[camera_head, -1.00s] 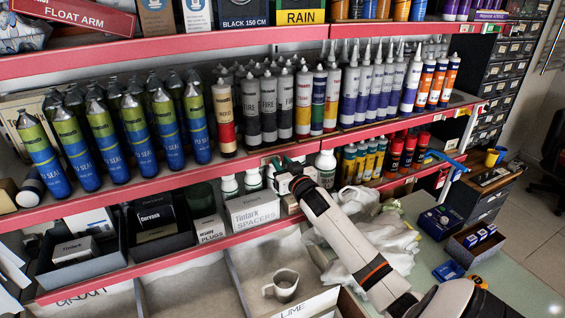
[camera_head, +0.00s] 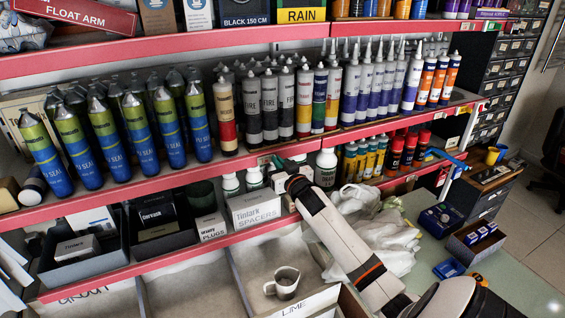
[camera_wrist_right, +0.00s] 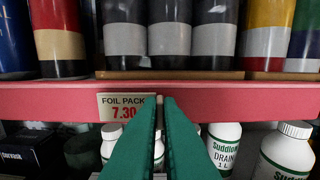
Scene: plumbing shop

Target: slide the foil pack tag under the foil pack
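The foil pack tag (camera_wrist_right: 122,106) is a cream price label reading FOIL PACK 7.30 on the red shelf edge, below grey-banded tubes. Its right end meets the tips of my right gripper (camera_wrist_right: 161,98). The green fingers are close together, with a thin pale strip between the tips; I cannot tell whether they grip part of the tag. My left gripper is not in view.
A red-labelled gold tube (camera_head: 225,115) and grey FIRE tubes (camera_head: 269,105) stand above the red shelf edge (camera_head: 130,188). White bottles (camera_wrist_right: 224,145) and a SPACERS box (camera_head: 255,208) sit below. The front of the shelf edge left of the tag looks clear.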

